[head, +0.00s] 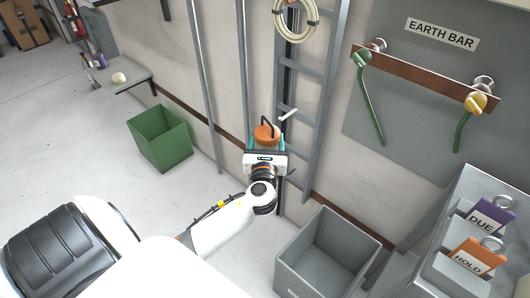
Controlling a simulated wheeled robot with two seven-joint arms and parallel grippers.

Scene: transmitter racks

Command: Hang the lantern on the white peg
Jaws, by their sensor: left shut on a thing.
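The lantern (266,133) has an orange top and a dark bail handle standing above it. My left gripper (266,145) is shut on the lantern and holds it upright in front of the wall; the gripper hides its lower part. The white peg (289,114) sticks out by the grey ladder-like rack, just right of the handle and slightly higher in the picture. The handle's top is close to the peg, and I cannot tell whether they touch. My right gripper is not in view.
A coiled cable (296,42) hangs above on the rack (312,110). A green bin (160,145) and a grey bin (328,262) stand on the floor either side. The earth bar (425,78) with green cables is at right. Tags sit on a grey cabinet (470,200).

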